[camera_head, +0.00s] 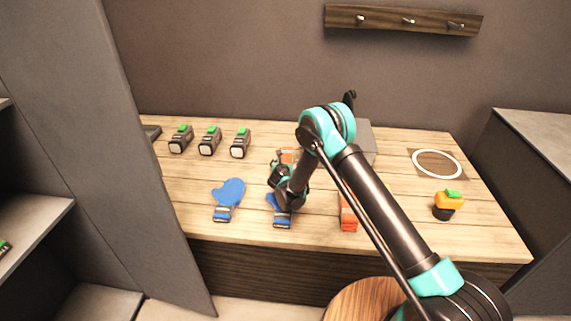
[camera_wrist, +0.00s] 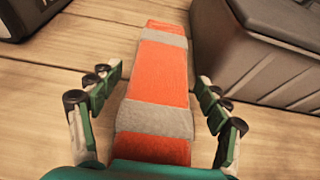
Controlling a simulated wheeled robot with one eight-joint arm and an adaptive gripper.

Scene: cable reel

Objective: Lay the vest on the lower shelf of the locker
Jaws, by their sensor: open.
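The orange vest with grey bands (camera_wrist: 160,80) lies folded flat on the wooden table. In the head view only a bit of its orange (camera_head: 288,154) shows behind my gripper (camera_head: 282,168). In the wrist view my gripper (camera_wrist: 158,78) is open, with one finger on each side of the vest and gaps between. The vest's near end is hidden by my gripper's body. The grey locker (camera_head: 75,120) stands at the left, with a middle shelf (camera_head: 30,222) and a lower shelf (camera_head: 95,305) partly in view.
Several dark lamps with green tops (camera_head: 210,142) stand at the table's back left. Blue gloves (camera_head: 228,195) lie at the front. A grey case (camera_wrist: 265,60) is close right of the vest. Another orange item (camera_head: 348,212) and an orange-black object (camera_head: 447,205) lie further right.

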